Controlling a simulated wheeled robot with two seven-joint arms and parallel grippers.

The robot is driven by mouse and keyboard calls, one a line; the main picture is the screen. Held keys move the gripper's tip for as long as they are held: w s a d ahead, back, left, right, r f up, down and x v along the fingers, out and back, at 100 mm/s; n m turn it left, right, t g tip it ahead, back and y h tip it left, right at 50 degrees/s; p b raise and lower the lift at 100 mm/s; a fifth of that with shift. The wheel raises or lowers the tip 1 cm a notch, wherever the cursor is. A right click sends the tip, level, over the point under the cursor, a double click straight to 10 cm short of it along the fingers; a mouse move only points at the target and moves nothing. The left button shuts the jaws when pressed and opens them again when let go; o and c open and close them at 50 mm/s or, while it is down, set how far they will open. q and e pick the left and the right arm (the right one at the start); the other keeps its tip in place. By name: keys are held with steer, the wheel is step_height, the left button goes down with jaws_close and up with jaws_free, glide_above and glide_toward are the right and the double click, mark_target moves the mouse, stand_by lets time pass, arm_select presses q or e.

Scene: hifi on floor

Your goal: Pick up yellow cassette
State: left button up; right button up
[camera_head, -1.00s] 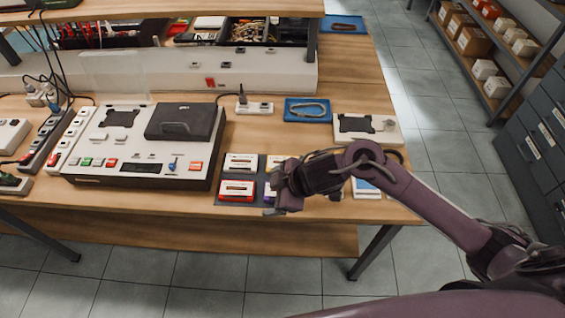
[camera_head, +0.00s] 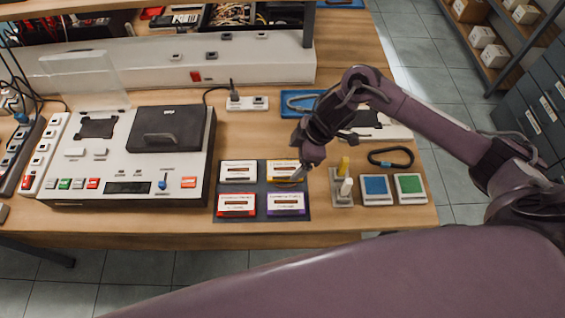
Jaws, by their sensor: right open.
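The yellow cassette (camera_head: 281,168) lies flat at the top right of a dark mat (camera_head: 262,191) on the wooden table. It has a white label, and its right end is partly covered by my gripper. A white cassette (camera_head: 238,171) lies to its left, a purple one (camera_head: 286,205) in front of it, and a red one (camera_head: 236,205) at front left. My right gripper (camera_head: 303,168) points down at the yellow cassette's right end, with its jaws open and nothing held. I cannot tell whether it touches the cassette. My left gripper is out of view.
A device with a black lid (camera_head: 168,128) stands left of the mat. To the right are a small holder (camera_head: 342,188) with yellow and white pegs, a blue square (camera_head: 376,189), a green square (camera_head: 410,188) and a black carabiner (camera_head: 391,157). A blue tray (camera_head: 290,104) lies behind.

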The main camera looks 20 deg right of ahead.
mark_target(285, 169)
steer(key=p+x, duration=0.1)
steer(key=x, duration=0.2)
steer(key=shift+s, duration=0.1)
steer(key=x, duration=0.2)
steer(key=shift+w+f, duration=0.25)
steer(key=shift+a+f, duration=0.15)
steer(key=shift+f, duration=0.25)
steer(key=shift+c, duration=0.3)
steer(key=c, duration=1)
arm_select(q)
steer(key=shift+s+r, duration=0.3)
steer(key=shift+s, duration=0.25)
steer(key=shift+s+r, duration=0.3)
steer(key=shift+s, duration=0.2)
